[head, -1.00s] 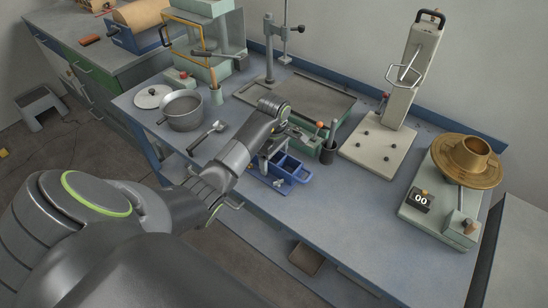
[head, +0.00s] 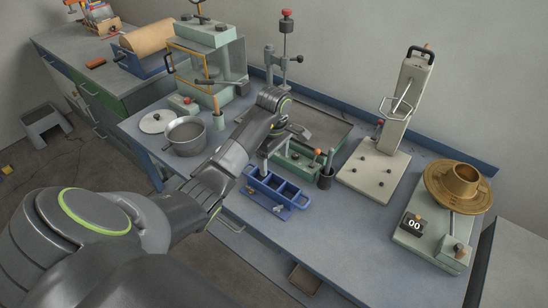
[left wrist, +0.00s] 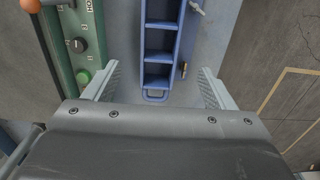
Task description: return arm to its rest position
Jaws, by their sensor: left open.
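My left arm reaches in from the left in the head view, with its left gripper (head: 264,160) above the bench, just behind a blue compartment tray (head: 278,190). In the left wrist view the two fingers (left wrist: 158,88) are spread wide with nothing between them. The tray (left wrist: 144,48) lies on the bench beyond the fingertips, its small end handle showing in the gap. My right gripper is not in view.
A pot (head: 186,137) is left of the arm. A press stand (head: 375,171) and a scale with a brass dish (head: 455,190) are right. The bench's front right is clear.

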